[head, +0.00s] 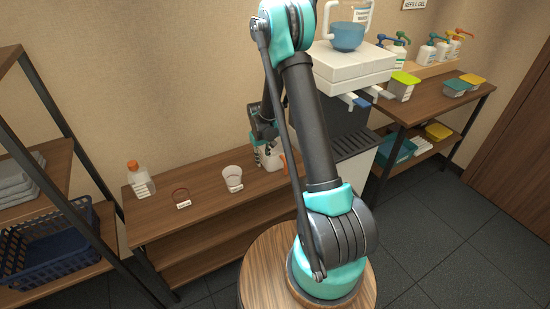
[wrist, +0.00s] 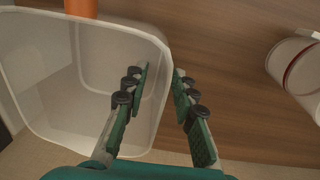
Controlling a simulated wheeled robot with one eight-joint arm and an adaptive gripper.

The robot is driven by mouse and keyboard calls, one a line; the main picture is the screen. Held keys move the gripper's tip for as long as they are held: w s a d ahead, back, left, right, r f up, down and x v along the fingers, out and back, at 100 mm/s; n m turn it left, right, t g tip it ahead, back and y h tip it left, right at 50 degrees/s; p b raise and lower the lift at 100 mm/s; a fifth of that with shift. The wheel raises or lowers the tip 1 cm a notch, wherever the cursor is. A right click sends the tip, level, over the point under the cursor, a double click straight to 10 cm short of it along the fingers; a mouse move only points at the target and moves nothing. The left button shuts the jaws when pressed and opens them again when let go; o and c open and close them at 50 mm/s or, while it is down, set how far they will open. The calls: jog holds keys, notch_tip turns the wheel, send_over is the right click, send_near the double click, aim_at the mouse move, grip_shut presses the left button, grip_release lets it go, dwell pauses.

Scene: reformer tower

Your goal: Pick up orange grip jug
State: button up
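The orange grip jug (wrist: 38,62) is a translucent, wide-mouthed container in the wrist view, seen from above at the left. Its orange grip (wrist: 82,8) shows at the top edge. In the head view the jug (head: 271,159) stands on the wooden bench, partly hidden by my gripper. My gripper (wrist: 160,72) is open at the jug's rim in the wrist view. Its left finger overlaps the jug's opening and its right finger is outside the wall. A gap shows between the fingertips. I cannot tell whether either finger touches the wall.
On the bench (head: 208,213) left of the jug are a white cup (head: 232,178), a brown ring (head: 181,194) with a tag and an orange-capped bottle (head: 141,182). A white dispensing machine (head: 350,68) stands close on the right.

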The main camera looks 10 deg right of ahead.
jog(key=shift+c, duration=0.4)
grip_shut()
